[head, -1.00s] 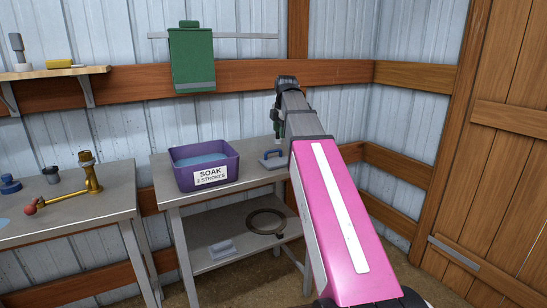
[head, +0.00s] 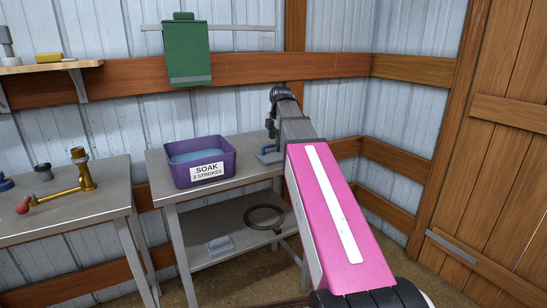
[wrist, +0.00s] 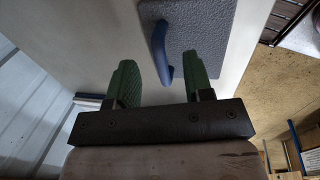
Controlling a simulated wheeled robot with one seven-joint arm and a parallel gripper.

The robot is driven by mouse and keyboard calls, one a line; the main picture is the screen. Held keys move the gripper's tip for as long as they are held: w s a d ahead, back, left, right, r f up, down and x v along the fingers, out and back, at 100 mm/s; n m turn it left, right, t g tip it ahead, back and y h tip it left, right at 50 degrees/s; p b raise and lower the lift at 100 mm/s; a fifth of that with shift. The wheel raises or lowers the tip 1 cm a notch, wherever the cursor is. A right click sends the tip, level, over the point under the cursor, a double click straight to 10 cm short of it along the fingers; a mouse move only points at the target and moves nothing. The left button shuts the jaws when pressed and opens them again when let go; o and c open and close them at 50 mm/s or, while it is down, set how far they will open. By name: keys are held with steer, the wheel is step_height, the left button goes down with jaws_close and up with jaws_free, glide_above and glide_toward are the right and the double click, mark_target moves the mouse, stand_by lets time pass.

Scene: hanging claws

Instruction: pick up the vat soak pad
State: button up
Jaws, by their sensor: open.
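The soak pad, a grey speckled plate (wrist: 215,28) with a blue loop handle (wrist: 161,48), lies on the bench top right of the purple tub. In the head view the pad (head: 268,157) is partly hidden behind my arm. My gripper (wrist: 161,74) is open, with its two green fingers spread. In the wrist view the near end of the handle shows between the fingers, nearer the right one. I see no contact with the handle. In the head view little of the gripper (head: 271,130) shows, above the pad.
The purple tub (head: 203,173) of blue liquid, labelled soak, stands left of the pad. A dark ring (head: 265,217) and a clear box (head: 220,245) lie on the lower shelf. A second bench (head: 60,222) with a brass fitting stands left. A wall is close behind.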

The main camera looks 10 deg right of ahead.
mark_target(274, 152)
steer(key=shift+w+a+f, duration=0.1)
steer(key=shift+w+f, duration=0.05)
steer(key=shift+f, duration=0.55)
steer(key=shift+w+f, duration=0.1)
steer(key=shift+f, duration=0.6)
jaws_close()
steer(key=shift+r, duration=0.1)
